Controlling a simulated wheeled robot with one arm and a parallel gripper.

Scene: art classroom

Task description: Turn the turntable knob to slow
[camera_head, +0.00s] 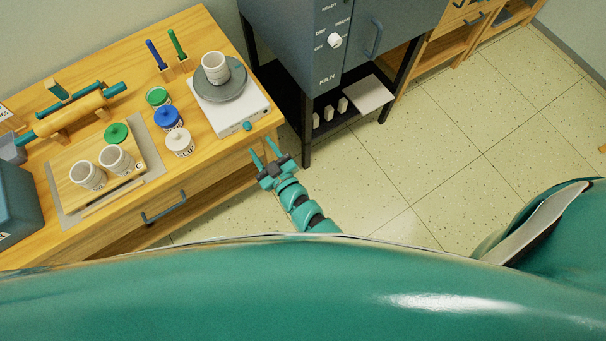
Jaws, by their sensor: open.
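The turntable is a white box (221,121) with a round grey plate (231,91) on top, at the right end of the wooden bench. A white cup (215,68) stands on the plate. A small teal knob (248,126) sits on the front of the box, near its right corner; its pointer and setting marks are too small to read. My gripper (264,154) is open and empty, just in front of the bench's front edge, a little below and right of the knob in the picture. It appears apart from the knob.
Three jars stand left of the turntable: green-lidded (158,97), blue (169,119) and white (180,142). A board (70,187) with two cups lies further left. A grey kiln (366,22) on a black stand (307,148) is close on the right. Floor right of my arm is clear.

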